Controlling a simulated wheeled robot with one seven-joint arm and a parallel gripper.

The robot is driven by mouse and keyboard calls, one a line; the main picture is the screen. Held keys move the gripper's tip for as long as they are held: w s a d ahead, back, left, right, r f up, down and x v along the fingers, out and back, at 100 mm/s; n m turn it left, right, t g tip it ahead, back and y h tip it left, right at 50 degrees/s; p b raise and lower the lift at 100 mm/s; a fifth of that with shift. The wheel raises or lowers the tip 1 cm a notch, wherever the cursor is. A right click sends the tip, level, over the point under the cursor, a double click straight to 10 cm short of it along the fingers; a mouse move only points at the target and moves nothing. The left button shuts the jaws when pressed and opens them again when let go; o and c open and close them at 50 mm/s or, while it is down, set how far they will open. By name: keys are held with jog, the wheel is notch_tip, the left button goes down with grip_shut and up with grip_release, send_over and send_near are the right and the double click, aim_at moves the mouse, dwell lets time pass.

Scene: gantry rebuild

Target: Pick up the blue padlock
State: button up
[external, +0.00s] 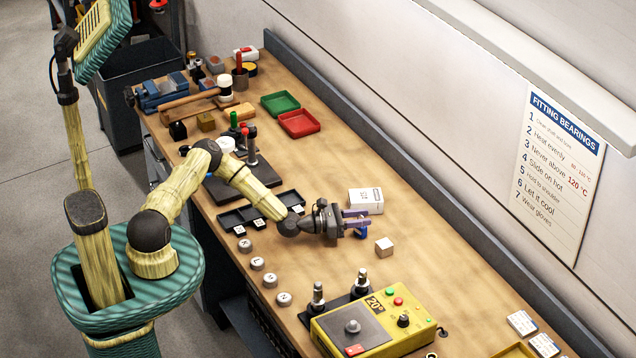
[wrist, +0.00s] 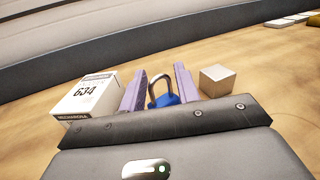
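The blue padlock (external: 362,246) sits on the bench, partly hidden by my gripper in the external view. In the wrist view the padlock (wrist: 167,99) has a blue body and a grey shackle, with its lower part hidden by the gripper's dark edge. My gripper (external: 362,217) is low over the bench with its two purple fingers apart. In the wrist view the padlock shows in the gap between the fingers of my gripper (wrist: 159,82), closer to the right one. I see no clear contact.
A white box (external: 366,201) marked 634 lies to one side of the fingers, and a pale cube (external: 384,247) to the other. A yellow control box (external: 375,325) and dark-based metal posts (external: 318,298) stand nearer. Open bench lies beyond the padlock.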

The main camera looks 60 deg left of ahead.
jog(key=shift+w+d, duration=0.2)
jog(key=shift+w, duration=0.3)
grip_shut()
